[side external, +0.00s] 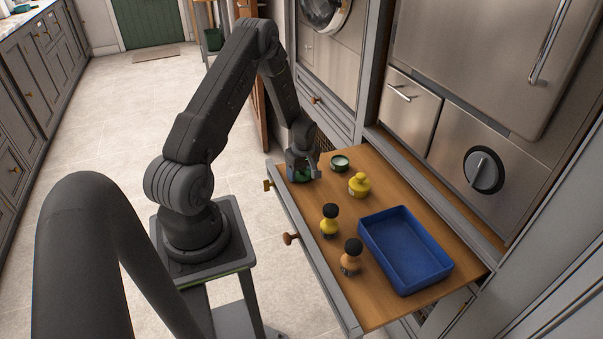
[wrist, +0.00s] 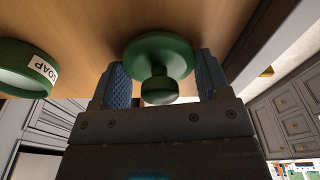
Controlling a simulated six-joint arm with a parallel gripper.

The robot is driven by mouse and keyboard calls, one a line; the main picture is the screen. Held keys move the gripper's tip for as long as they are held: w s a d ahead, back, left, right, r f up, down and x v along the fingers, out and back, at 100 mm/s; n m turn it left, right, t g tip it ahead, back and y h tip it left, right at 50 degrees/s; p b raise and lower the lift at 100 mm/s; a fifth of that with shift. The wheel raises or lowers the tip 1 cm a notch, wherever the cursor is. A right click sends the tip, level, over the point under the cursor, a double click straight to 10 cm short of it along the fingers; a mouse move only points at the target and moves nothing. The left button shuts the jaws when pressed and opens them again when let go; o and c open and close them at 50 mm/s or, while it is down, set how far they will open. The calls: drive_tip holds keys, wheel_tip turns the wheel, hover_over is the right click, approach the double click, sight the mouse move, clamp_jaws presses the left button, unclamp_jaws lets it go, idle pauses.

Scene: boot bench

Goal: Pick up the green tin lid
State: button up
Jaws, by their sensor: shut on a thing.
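The green tin lid (wrist: 160,55) is a round disc with a knob, seen in the wrist view between the two fingers. My gripper (wrist: 163,78) is shut on the lid, one finger at each side of its rim. In the side external view my gripper (side external: 302,172) is at the far left end of the wooden bench top, with a little of the green lid (side external: 302,179) showing between the fingers. I cannot tell if the lid touches the wood. The open green tin (side external: 340,162) stands just right of my gripper; its SOAP label shows in the wrist view (wrist: 28,70).
A yellow jar (side external: 359,186) stands right of my gripper. A yellow brush-like item (side external: 329,221) and an orange one (side external: 351,257), both with black tops, stand nearer the camera. A blue tray (side external: 405,250) lies at the right, empty. Bare wood lies between them.

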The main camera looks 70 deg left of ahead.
drive_tip(key=shift+r, duration=0.1)
drive_tip(key=shift+r, duration=0.5)
wheel_tip(320, 180, up, 2)
drive_tip(key=shift+r, duration=0.25)
drive_tip(key=s+a+r, duration=0.4)
drive_tip(key=s+r, duration=0.3)
drive_tip(key=s, duration=0.3)
drive_tip(key=m+t, duration=0.1)
drive_tip(key=m, duration=1.1)
hover_over(340, 161)
drive_tip(key=shift+s+d+f, duration=0.1)
drive_tip(key=shift+d+f, duration=0.2)
drive_tip(key=shift+f, duration=3.25)
drive_tip(key=shift+f, duration=0.15)
